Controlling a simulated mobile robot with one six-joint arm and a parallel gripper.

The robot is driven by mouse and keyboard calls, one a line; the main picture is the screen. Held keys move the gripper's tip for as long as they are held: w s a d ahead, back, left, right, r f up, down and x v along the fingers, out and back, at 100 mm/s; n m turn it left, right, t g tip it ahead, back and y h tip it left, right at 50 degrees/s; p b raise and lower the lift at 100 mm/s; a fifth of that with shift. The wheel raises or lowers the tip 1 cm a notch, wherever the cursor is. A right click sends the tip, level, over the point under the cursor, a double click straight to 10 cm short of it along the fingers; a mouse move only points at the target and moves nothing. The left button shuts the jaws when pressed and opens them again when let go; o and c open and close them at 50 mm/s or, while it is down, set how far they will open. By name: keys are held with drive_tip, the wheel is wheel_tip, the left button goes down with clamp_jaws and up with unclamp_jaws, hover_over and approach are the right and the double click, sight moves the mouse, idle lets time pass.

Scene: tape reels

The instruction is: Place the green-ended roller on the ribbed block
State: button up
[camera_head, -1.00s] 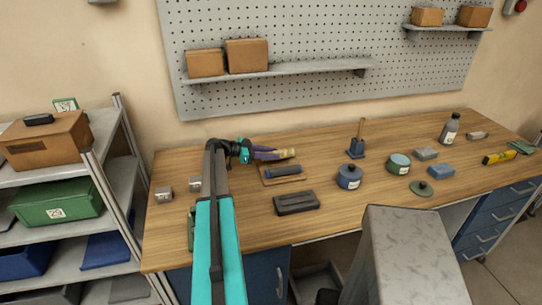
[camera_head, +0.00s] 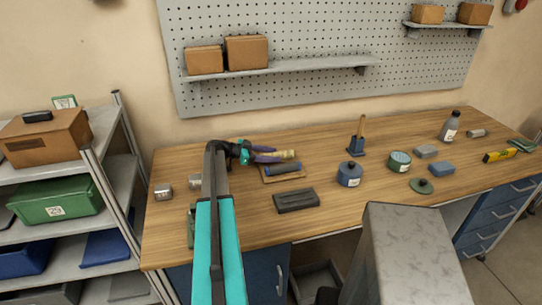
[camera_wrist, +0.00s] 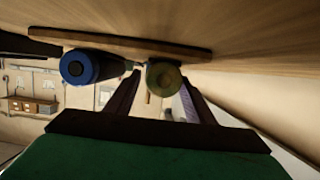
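The green-ended roller (camera_head: 289,154) lies on a wooden tray (camera_head: 268,181), its pale body showing just past my fingertips. In the wrist view its olive-green end (camera_wrist: 163,78) faces me. My gripper (camera_head: 275,156) is open at the roller, and in the wrist view its fingers (camera_wrist: 161,80) stand one on each side, with a small gap on the left. Contact on the right cannot be told. The ribbed block (camera_head: 296,200) is dark grey and lies on the bench in front of the tray, with nothing on it.
A blue-ended roller (camera_head: 284,169) lies beside the green-ended one on the tray. Bench around the ribbed block is clear.

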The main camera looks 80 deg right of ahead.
drive_tip(key=shift+p, duration=1.05)
drive_tip(key=shift+w+a+f+b, duration=0.1)
drive_tip(key=shift+w+a+b, duration=0.05)
drive_tip(key=shift+w+b, duration=0.25)
drive_tip(key=shift+b+v, duration=0.45)
drive_tip(key=shift+v, duration=0.35)
drive_tip(key=shift+w+a+b, duration=0.25)
drive_tip(key=shift+w+b, duration=0.6)
drive_tip(key=shift+w, duration=0.15)
drive_tip(key=b+v, duration=0.1)
drive_tip(key=v, duration=0.2)
drive_tip(key=b+v, duration=0.1)
drive_tip(key=v, duration=0.2)
drive_tip(key=b+v, duration=0.1)
drive_tip(key=v, duration=0.2)
drive_tip(key=shift+w+r, duration=0.15)
drive_tip(key=shift+r, duration=0.2)
drive_tip(key=shift+o, duration=0.4)
